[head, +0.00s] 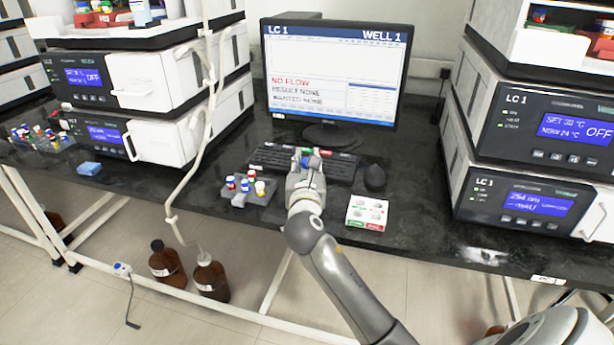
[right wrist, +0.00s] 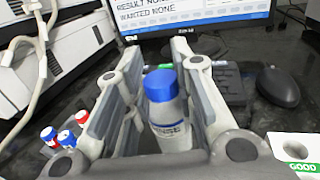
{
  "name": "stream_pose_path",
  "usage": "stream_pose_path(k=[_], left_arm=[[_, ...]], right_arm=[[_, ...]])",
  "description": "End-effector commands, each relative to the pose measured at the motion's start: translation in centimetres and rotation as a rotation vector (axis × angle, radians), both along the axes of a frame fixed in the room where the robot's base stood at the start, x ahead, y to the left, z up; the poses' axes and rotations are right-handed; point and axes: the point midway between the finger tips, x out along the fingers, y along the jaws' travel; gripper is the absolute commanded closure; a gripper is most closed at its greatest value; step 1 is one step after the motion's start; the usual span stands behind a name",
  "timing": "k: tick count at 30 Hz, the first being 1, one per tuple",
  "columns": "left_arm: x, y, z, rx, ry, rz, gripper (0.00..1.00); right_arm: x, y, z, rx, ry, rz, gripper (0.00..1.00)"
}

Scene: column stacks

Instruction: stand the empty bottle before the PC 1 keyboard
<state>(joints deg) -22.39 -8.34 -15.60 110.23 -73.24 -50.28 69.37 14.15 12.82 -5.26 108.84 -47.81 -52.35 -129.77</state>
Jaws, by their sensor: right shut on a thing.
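My right gripper (head: 305,166) is shut on a small pale bottle with a blue cap, seen between the fingers in the right wrist view (right wrist: 167,115). Its label is partly readable, ending in "NSE". The bottle looks roughly upright; I cannot tell whether it is empty or whether its base touches the bench. The gripper is at the front of the black keyboard (head: 270,160), in front of the LC 1 monitor (head: 335,75), and hides part of the keys. The keyboard also shows behind the fingers in the right wrist view (right wrist: 232,84). My left gripper is not in view.
A grey rack (head: 238,194) with several capped vials stands left of the gripper. A white tray with GOOD marked on it (head: 367,212) and a black mouse (head: 374,178) are on the right. Instrument stacks (head: 535,130) flank the workspace. Brown bottles (head: 210,278) stand below the bench.

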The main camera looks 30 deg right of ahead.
Motion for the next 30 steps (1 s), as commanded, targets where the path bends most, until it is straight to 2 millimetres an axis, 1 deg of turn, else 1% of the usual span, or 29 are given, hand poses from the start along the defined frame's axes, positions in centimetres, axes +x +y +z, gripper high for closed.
stream_pose_path(k=[1,3,5,13,16,17,21,22,30], left_arm=[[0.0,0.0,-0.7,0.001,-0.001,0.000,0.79],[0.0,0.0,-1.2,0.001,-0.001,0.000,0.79],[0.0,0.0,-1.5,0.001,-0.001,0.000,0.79],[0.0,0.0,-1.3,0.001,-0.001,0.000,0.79],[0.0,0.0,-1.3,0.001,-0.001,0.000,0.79],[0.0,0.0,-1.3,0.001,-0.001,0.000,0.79],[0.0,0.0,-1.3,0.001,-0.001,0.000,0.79],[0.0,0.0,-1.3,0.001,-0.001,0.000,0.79],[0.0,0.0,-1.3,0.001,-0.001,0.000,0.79]], right_arm=[[0.1,0.0,-1.3,0.002,0.002,0.000,0.89],[0.0,0.0,-2.5,0.003,0.004,0.000,0.89],[0.1,0.0,-3.1,0.001,0.002,0.000,0.89],[0.0,0.0,-3.1,0.000,0.000,-0.001,0.89],[0.0,0.0,-3.4,0.000,0.001,-0.001,0.89],[0.0,0.0,-3.4,0.001,0.001,0.000,0.75],[0.0,0.0,-3.4,0.001,0.001,-0.001,0.57],[0.0,0.0,-3.4,0.001,0.001,-0.001,0.54],[0.0,0.0,-3.3,0.000,0.000,0.000,0.54]])
